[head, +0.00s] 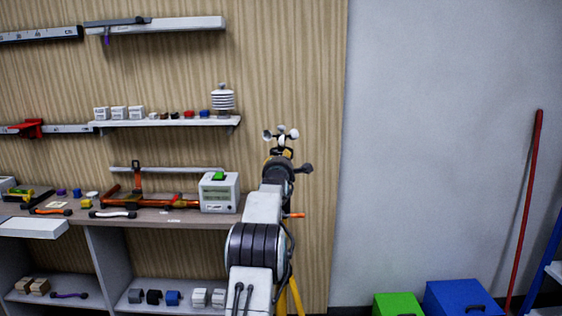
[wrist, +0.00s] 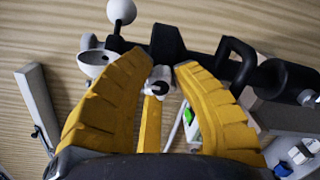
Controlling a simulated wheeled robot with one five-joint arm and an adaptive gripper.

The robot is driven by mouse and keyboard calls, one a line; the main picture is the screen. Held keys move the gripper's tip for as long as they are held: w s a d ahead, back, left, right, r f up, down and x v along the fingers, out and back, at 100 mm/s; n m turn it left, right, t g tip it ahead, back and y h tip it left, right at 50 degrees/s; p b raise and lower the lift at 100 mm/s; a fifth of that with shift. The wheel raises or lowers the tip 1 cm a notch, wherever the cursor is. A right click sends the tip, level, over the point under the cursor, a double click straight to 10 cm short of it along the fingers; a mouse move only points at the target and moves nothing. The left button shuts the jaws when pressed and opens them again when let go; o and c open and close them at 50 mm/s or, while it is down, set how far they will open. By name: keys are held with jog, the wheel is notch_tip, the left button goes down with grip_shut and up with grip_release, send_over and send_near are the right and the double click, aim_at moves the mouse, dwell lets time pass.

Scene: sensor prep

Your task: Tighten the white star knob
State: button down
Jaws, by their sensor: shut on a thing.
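The white star knob (wrist: 160,80) shows small and partly hidden in the wrist view, with a dark centre, between the yellow fingers of my gripper (wrist: 162,63). The fingers are shut on it. The knob sits at the top of a yellow post (wrist: 151,125), below a black crossbar (wrist: 205,50). A white ball (wrist: 121,11) and a white cup (wrist: 93,64) stand at the crossbar's left end. In the head view my gripper (head: 279,154) is at the sensor head, below its white cups (head: 282,133); my arm hides the knob there.
A workbench (head: 150,217) at the left holds a white box with a green switch (head: 220,191) and several tools. Shelves above carry small blocks. Yellow stand legs (head: 291,297) show beside my arm. Green (head: 397,304) and blue (head: 458,298) boxes stand at the lower right.

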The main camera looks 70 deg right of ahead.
jog(key=shift+f, duration=0.1)
jog(key=shift+m+b, duration=0.9)
jog(key=shift+m, duration=0.3)
jog(key=shift+w+m+y, duration=0.1)
jog(key=shift+m+y, duration=0.2)
jog(key=shift+m, duration=2.1)
jog(key=shift+r, duration=0.2)
jog(key=c, duration=0.9)
grip_release()
jog(key=shift+f, duration=0.1)
jog(key=shift+c, duration=0.2)
jog(key=shift+a, duration=0.1)
jog(key=v, duration=1.1)
jog(key=shift+a, duration=0.4)
